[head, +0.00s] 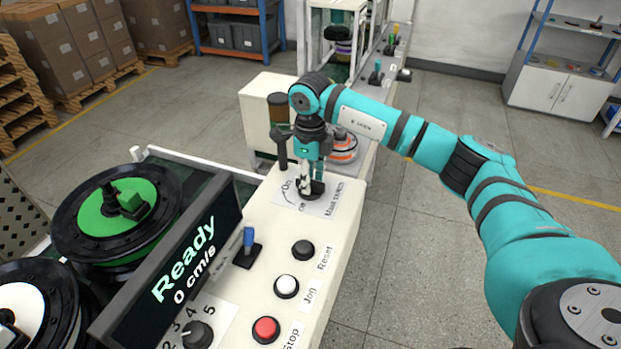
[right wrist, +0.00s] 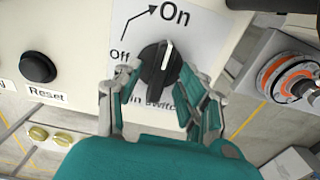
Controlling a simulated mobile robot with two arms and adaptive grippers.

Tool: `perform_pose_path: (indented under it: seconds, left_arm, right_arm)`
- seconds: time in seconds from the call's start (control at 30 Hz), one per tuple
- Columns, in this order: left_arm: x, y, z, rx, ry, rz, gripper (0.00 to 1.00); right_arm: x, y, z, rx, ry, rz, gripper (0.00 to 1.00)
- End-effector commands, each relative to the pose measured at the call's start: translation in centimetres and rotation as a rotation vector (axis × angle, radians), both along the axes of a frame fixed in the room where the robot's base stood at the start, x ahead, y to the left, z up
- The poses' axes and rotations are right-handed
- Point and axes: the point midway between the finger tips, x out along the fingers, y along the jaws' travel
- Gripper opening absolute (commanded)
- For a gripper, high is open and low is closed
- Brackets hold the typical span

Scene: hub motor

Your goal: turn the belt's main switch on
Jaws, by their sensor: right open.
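The main switch is a black rotary knob (right wrist: 158,68) with a white pointer line, on a white label (right wrist: 205,45) marked Off and On with an arrow between. In the right wrist view the pointer line points up, slightly right, toward the word On. In the head view the knob (head: 313,188) is partly hidden by my right gripper (head: 308,178). The right gripper is open, its fingers on either side of the knob, also in the right wrist view (right wrist: 150,90). I cannot tell whether they touch it. My left gripper is not in view.
The panel (head: 265,215) also has a Reset button (head: 303,250), a white Jog button (head: 286,286), a red Stop button (head: 265,329) and a blue lever (head: 248,241). A display (head: 180,262) reads "Ready 0 cm/s". An upright post (head: 281,130) stands close left of the gripper. Floor right is open.

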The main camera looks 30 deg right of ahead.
Motion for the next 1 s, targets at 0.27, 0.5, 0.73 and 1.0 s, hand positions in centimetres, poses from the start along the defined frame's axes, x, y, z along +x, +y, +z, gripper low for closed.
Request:
perform_pose_path:
  seconds: [0.27, 0.5, 0.73, 1.0]
  left_arm:
    - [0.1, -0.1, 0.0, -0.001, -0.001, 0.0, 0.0]
    - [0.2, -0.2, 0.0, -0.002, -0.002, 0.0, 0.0]
    - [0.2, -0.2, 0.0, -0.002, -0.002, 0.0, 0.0]
    - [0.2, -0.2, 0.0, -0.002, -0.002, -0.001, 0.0]
  right_arm:
    - [0.1, 0.0, 5.5, 0.0, -0.006, 0.0, 0.4]
    - [0.1, -0.1, 9.9, 0.0, -0.004, -0.002, 0.4]
    - [0.0, -0.1, 11.4, -0.001, -0.002, -0.002, 0.4]
    - [0.0, -0.1, 11.4, 0.0, -0.001, -0.002, 0.4]
